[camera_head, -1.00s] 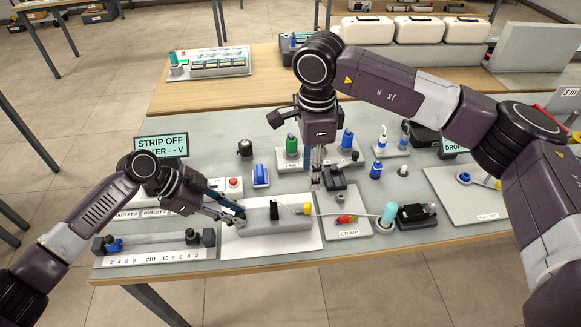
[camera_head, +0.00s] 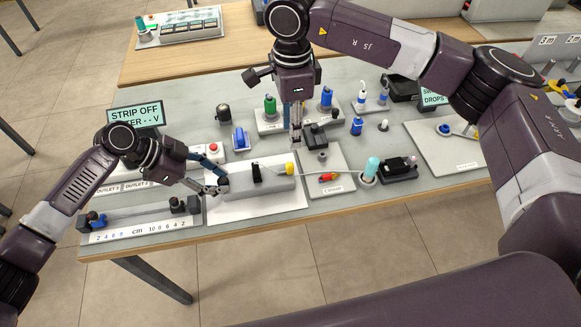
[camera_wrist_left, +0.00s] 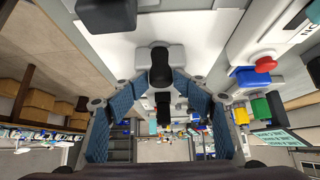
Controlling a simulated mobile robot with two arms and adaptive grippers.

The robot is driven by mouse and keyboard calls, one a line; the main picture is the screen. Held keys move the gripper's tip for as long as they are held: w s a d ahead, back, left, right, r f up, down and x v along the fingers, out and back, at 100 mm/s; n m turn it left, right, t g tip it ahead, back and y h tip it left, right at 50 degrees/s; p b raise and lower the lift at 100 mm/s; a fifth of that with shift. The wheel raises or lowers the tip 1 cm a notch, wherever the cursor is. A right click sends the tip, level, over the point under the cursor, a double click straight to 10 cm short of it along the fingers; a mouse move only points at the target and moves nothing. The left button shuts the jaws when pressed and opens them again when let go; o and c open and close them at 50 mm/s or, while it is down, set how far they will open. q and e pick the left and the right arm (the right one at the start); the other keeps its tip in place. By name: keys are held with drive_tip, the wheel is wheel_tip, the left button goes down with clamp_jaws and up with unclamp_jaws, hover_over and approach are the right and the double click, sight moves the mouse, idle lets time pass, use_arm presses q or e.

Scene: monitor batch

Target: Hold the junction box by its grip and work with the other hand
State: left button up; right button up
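The junction box (camera_head: 268,187) is a long light grey box lying on a white mat (camera_head: 222,213). It has a black part on top and a yellow connector (camera_head: 290,169) at its right end, with a pale cable running right. My left gripper (camera_head: 221,182) is at the box's left end. In the left wrist view its blue-padded fingers (camera_wrist_left: 161,88) meet both sides of a grey block with a black knob (camera_wrist_left: 160,67), apparently the box's grip end. My right gripper (camera_head: 297,146) points down behind the yellow connector, apparently empty; its finger gap cannot be made out.
A cm ruler fixture (camera_head: 140,228) lies front left, and a display reading STRIP OFF (camera_head: 135,115) stands behind. Bottles and a stand crowd the back.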

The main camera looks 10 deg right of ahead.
use_arm(q)
drive_tip(key=shift+s+a+f, duration=0.3)
drive_tip(key=shift+a+f, duration=0.2)
drive_tip(key=shift+f, duration=0.2)
drive_tip(key=d+r+v, duration=0.1)
drive_tip(key=v, duration=1.1)
drive_tip(key=shift+w+r, duration=0.2)
drive_tip(key=shift+w, duration=0.05)
